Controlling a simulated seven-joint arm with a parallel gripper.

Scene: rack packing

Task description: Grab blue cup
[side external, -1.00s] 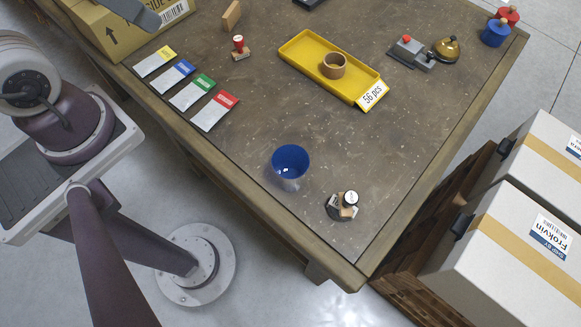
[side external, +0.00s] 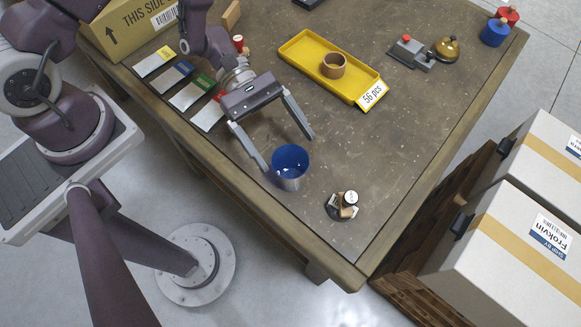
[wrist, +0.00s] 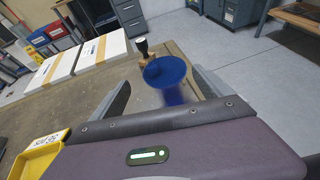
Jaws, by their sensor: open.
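The blue cup (side external: 290,170) stands upright on the table near its front edge, its dark blue inside facing up. My gripper (side external: 290,153) is open, with one finger to the left of the cup and the other behind and to the right of it. In the wrist view the blue cup (wrist: 166,75) shows ahead, between the two spread fingers (wrist: 163,95). The gripper holds nothing. I cannot tell whether either finger touches the cup.
A stamp on a round holder (side external: 344,205) stands right of the cup. A yellow tray (side external: 305,42) with a tan ring (side external: 334,65) lies behind. Coloured-edge packets (side external: 187,97) lie left. A cardboard box (side external: 112,27) sits back left. The table's middle right is clear.

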